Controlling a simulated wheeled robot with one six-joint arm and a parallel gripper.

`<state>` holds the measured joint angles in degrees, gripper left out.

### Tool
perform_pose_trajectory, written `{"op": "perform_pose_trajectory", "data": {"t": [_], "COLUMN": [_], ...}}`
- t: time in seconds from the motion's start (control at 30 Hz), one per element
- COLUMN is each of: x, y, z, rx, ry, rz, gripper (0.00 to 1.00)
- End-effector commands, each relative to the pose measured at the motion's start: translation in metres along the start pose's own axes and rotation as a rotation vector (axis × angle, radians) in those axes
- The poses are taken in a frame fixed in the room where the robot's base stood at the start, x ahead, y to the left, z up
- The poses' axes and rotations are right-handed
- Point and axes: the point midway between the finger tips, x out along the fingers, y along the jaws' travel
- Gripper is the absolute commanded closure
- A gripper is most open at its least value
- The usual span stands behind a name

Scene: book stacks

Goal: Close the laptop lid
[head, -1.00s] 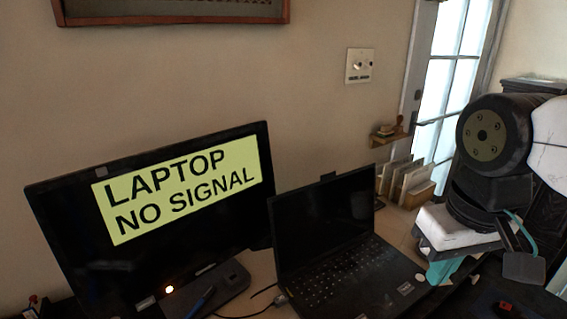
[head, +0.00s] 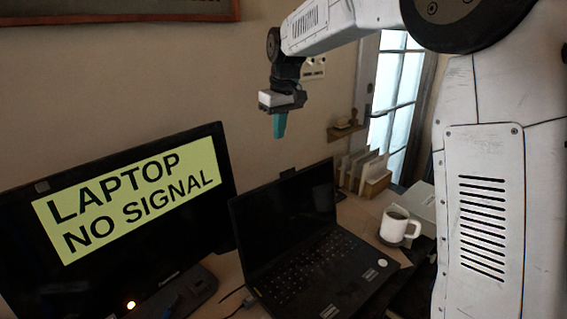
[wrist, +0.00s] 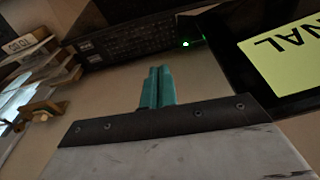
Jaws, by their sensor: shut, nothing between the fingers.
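The black laptop stands open on the desk in the head view, its lid (head: 285,217) raised and its keyboard base (head: 318,275) flat. The screen is dark. My gripper (head: 280,133), with teal fingers pointing down, is in the air above the lid's top edge in the picture and apart from it. Its fingers are together and empty. In the wrist view the gripper (wrist: 158,72) shows shut, with what looks like the laptop's dark keyboard (wrist: 130,42) beyond it. The lid is hard to make out there.
A monitor (head: 120,215) with a yellow "LAPTOP NO SIGNAL" label stands left of the laptop. A white mug (head: 398,226) and a file holder (head: 365,177) are to its right. A small wall shelf (head: 345,130) is behind. The wall space above the laptop is open.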

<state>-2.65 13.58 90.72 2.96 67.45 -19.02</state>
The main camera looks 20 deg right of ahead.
Motion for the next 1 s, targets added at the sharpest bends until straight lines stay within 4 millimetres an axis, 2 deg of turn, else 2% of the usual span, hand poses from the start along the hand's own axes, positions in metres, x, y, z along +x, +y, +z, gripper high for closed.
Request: {"op": "perform_pose_trajectory", "data": {"t": [0.1, 0.27, 0.67, 0.8, 1.0], "x": [0.008, 0.025, 0.108, 0.098, 0.093], "y": [0.002, 0.003, 0.003, 0.003, 0.003], "z": [-0.01, -0.011, -0.01, 0.011, 0.025], "rx": [-0.009, -0.01, -0.009, -0.01, -0.009], "ry": [0.001, -0.001, -0.002, 0.003, 0.002], "rz": [-0.001, -0.002, -0.002, 0.0, 0.0], "gripper": [1.0, 1.0, 1.0, 1.0, 1.0]}}
